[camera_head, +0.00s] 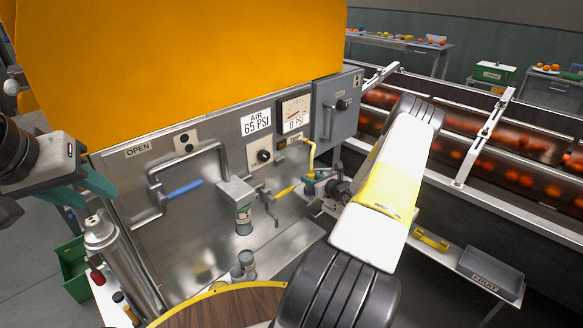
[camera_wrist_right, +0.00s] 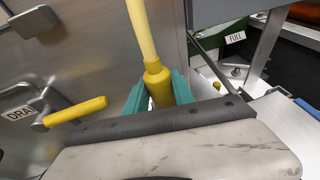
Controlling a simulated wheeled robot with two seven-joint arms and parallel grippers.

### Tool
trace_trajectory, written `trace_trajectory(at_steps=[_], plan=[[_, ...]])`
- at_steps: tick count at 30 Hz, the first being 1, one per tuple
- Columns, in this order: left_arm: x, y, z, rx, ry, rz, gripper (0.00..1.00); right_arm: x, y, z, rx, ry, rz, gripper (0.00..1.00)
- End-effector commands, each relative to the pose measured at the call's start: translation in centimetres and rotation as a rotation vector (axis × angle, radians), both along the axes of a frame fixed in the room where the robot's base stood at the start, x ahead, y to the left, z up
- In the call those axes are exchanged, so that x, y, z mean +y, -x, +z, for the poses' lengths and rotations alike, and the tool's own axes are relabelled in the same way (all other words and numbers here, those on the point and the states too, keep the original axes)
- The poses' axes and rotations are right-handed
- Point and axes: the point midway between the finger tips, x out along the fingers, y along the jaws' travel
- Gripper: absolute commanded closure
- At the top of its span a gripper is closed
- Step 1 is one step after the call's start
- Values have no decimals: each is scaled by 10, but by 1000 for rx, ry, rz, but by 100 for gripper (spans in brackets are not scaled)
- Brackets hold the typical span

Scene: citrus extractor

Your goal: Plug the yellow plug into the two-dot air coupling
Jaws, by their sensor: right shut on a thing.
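The yellow plug (camera_wrist_right: 158,85) sits between the teal fingers of my right gripper (camera_wrist_right: 160,92), with its yellow hose (camera_wrist_right: 142,28) rising from it. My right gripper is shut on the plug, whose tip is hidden. In the head view the hose (camera_head: 312,152) bends down from the panel to my right gripper (camera_head: 318,180), beside the machine front. A small plate with two black dots (camera_head: 186,143) is on the panel at left; I cannot tell whether it marks a coupling. My left gripper (camera_head: 92,190) is at the left, above a silver cylinder; its finger opening is unclear.
A yellow drain handle (camera_wrist_right: 75,112) is left of the plug. A blue-handled lever (camera_head: 183,190) and a grey valve block (camera_head: 236,192) stand out from the panel (camera_head: 205,245). The silver cylinder (camera_head: 110,240) is below my left gripper. A roller conveyor (camera_head: 470,130) lies at right.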

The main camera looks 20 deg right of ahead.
Motion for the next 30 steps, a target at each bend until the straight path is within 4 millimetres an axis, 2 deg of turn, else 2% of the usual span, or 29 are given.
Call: trace_trajectory(at_steps=[3, 4, 7, 8, 19, 30], plan=[[0, 0, 0, 0, 0, 0, 61, 0, 0, -3, 0, 0, 0, 100], [0, 0, 0, 0, 0, 0, 61, 0, 0, -3, -1, 0, 0, 66], [0, 0, 0, 0, 0, 0, 61, 0, 0, -3, -1, 0, 0, 47], [0, 0, 0, 0, 0, 0, 61, 0, 0, -3, -1, 0, 0, 45], [0, 0, 0, 0, 0, 0, 61, -1, 6, -1, 1, -1, 0, 45], [0, 0, 0, 0, 0, 0, 61, -12, 60, 16, 1, -1, -2, 45]])
